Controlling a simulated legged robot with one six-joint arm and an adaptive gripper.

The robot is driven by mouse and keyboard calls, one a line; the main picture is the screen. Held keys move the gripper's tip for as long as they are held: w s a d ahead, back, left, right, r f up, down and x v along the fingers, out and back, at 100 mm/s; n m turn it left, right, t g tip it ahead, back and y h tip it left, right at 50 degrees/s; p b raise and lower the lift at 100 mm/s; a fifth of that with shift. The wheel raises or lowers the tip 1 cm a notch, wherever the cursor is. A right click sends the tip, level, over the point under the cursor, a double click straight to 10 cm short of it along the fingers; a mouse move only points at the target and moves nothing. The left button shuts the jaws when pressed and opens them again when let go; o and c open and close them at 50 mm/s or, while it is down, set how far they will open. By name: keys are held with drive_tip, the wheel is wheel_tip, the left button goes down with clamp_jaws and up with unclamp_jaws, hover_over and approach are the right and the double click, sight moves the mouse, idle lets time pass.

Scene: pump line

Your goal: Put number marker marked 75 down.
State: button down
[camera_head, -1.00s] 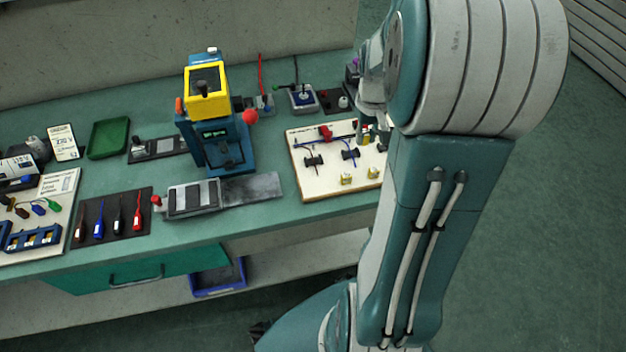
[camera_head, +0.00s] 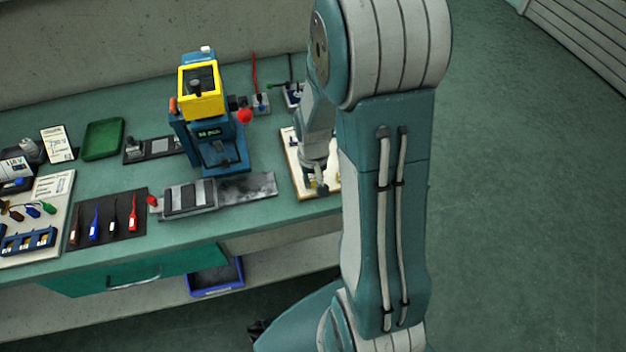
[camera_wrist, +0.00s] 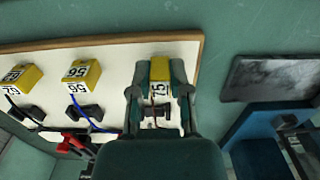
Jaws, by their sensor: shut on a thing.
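The yellow number marker marked 75 (camera_wrist: 160,70) is between the fingers of my gripper (camera_wrist: 161,82) in the wrist view, with its white number face showing. The gripper is shut on it.
A grey plate (camera_head: 245,187) lies left of the board. A blue and yellow machine (camera_head: 210,120) stands behind it.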

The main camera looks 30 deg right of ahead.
sight(314, 179)
drive_tip(key=shift+d+f, duration=0.2)
drive_tip(key=shift+d, duration=0.05)
drive_tip(key=c, duration=0.6)
unclamp_jaws()
drive_tip(key=shift+a+f, duration=0.1)
drive_tip(key=shift+a, duration=0.05)
wheel_tip(314, 179, up, 12)
drive_tip(key=shift+s+a+r+n+t, duration=0.55)
drive_tip(key=shift+s+a+r+t, duration=0.4)
drive_tip(key=shift+s+a+r, duration=1.2)
drive_tip(key=shift+s+a+r+n+t, duration=0.5)
drive_tip(key=shift+s+a+r+t, duration=0.4)
drive_tip(key=shift+s+a+r, duration=1.2)
drive_tip(key=shift+s+a+r+n+t, duration=0.55)
drive_tip(key=shift+s+a+r+t, duration=0.45)
drive_tip(key=shift+s+r, duration=1.3)
